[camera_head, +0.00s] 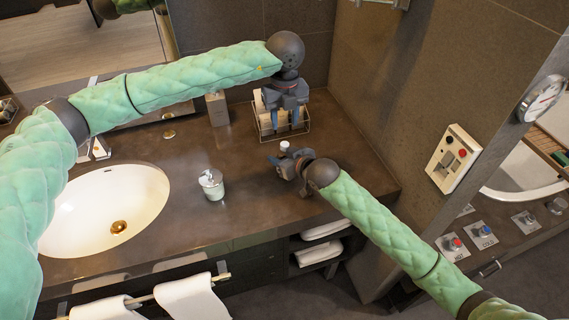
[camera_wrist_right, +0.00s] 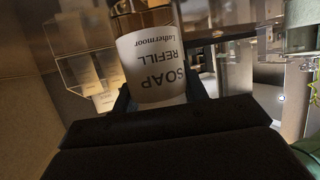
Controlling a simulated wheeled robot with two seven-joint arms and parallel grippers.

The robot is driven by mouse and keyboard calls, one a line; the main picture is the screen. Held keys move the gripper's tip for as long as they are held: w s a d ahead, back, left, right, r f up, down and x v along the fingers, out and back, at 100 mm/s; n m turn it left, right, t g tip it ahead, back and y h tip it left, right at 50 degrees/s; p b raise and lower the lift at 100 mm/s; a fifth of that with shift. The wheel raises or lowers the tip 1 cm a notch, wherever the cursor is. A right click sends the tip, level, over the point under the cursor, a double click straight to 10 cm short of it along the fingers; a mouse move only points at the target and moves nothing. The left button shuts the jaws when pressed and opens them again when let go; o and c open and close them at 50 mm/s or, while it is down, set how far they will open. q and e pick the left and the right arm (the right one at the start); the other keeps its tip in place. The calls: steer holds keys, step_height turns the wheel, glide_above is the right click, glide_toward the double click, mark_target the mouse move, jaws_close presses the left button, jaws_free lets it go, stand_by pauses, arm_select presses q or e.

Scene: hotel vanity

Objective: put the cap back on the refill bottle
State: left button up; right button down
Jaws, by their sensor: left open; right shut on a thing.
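My right gripper (camera_head: 281,168) is shut on the refill bottle, just above or at the counter, right of the soap dispenser. A small white top (camera_head: 284,146) shows beside the jaws; I cannot tell whether it is a cap or part of the bottle. In the right wrist view the refill bottle (camera_wrist_right: 150,60) has a white "SOAP REFILL" label, upside down in the picture, and a brown part above it; its ends are cut off or hidden. My left gripper (camera_head: 286,118) is open, pointing down at the wire caddy. I cannot make out a separate loose cap.
The wire caddy (camera_head: 304,127) holds pale items at the back. A glass soap dispenser (camera_head: 212,185) stands on the dark counter (camera_head: 255,205), right of the white sink (camera_head: 90,215). White towels (camera_head: 192,298) hang at the front.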

mark_target(284, 144)
arm_select(q)
steer(key=shift+f, duration=3.95)
jaws_close()
steer(key=shift+o, duration=0.3)
jaws_free()
steer(key=shift+r, duration=0.15)
steer(key=shift+r, duration=2.15)
steer(key=shift+c, duration=0.3)
steer(key=shift+r, duration=1.75)
